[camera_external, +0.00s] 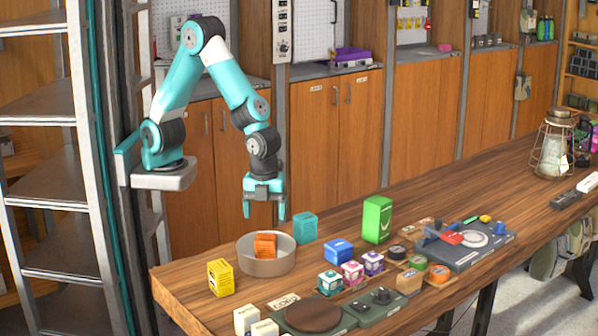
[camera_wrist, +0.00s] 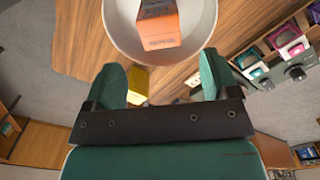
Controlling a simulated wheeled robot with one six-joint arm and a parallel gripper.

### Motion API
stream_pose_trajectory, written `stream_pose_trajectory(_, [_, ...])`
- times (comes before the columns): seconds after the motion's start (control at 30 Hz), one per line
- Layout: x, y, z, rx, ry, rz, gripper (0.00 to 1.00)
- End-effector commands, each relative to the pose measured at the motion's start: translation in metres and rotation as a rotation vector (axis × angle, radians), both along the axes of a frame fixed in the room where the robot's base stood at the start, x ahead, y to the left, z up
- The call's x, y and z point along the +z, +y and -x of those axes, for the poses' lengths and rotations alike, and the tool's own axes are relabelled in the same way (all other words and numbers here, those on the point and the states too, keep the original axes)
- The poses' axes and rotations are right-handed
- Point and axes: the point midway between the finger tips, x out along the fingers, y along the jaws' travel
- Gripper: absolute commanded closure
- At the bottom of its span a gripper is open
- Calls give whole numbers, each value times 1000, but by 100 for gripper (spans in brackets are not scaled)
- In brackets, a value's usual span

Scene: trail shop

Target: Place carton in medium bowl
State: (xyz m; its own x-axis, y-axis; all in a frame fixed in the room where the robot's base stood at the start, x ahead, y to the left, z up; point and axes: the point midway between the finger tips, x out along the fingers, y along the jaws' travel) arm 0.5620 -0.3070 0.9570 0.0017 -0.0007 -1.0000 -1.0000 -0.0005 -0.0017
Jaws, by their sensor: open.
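A round grey-beige bowl (camera_external: 266,268) stands near the left end of the wooden counter. An orange carton (camera_external: 265,246) sits inside the bowl, its top at about rim height. In the wrist view the bowl (camera_wrist: 122,40) is at the top, with the orange carton (camera_wrist: 158,28) inside it. My gripper (camera_external: 264,212) points down above the bowl, apart from the carton, with its fingers spread and empty. In the wrist view my gripper (camera_wrist: 160,75) has nothing between its fingers; part of a yellow box (camera_wrist: 138,84) shows beyond them.
Near the bowl stand the yellow box (camera_external: 220,278) and a teal box (camera_external: 304,226). A green box (camera_external: 377,219), a blue box (camera_external: 339,251) and several small boxes stand to the right. A lantern (camera_external: 552,146) is at the far right. Bare counter lies behind the green box.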

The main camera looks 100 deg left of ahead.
Motion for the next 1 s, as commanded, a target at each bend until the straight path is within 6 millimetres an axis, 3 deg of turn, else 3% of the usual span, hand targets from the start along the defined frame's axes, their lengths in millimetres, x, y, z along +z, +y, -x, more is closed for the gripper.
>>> stream_pose_trajectory(0.13, [21,0,-1,0,-2,1,19])
stream_pose_trajectory(0.33, [30,1,0,5,-1,-1,19])
stream_pose_trajectory(0.43, [39,22,-5,99,-16,-9,19])
stream_pose_trajectory(0.53, [62,80,-10,375,-62,-36,19])
stream_pose_trajectory(0.63, [91,166,3,802,-132,-76,19])
stream_pose_trajectory(0.7, [108,224,28,1122,-185,-106,19])
stream_pose_trajectory(0.8, [126,290,76,1553,-264,-146,19])
stream_pose_trajectory(0.9, [136,329,122,1887,-334,-177,19])
stream_pose_trajectory(1.0, [140,347,152,2084,-376,-197,19])
